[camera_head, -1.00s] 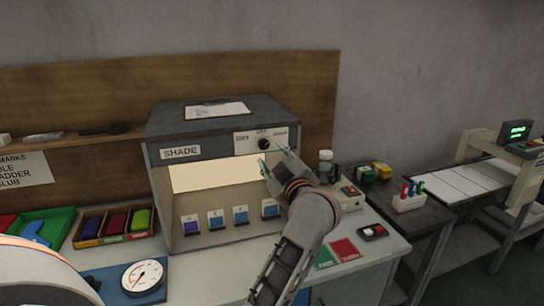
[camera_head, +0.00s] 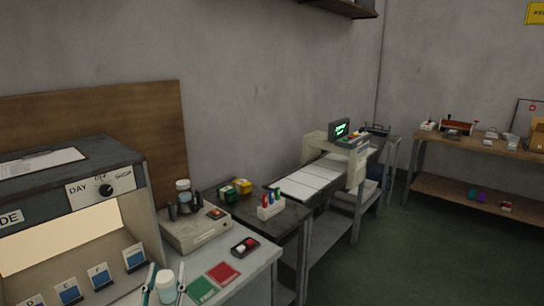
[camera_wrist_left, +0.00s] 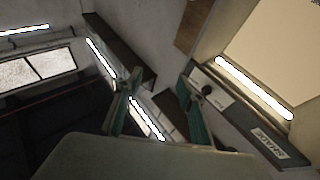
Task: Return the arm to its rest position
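My left gripper (camera_head: 166,268) shows at the bottom edge of the head view, with only its two teal fingers in sight. The fingers stand apart. A pale capped jar (camera_head: 165,288) appears between them in that view; I cannot tell its distance from them. In the left wrist view, my left gripper (camera_wrist_left: 158,78) is open with nothing between the fingers. The shade cabinet (camera_head: 118,160) is cut off at the left of the head view. Its lit opening (camera_wrist_left: 280,45) and dark sign panel show tilted in the wrist view. My right gripper is not in view.
A grey device (camera_head: 195,232) and red and green swatches (camera_head: 222,272) lie on the bench beside the cabinet. A side table (camera_head: 275,225) holds a pen holder (camera_head: 270,208). A machine with a green display (camera_head: 340,129) stands beyond. Open floor (camera_head: 425,245) lies right.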

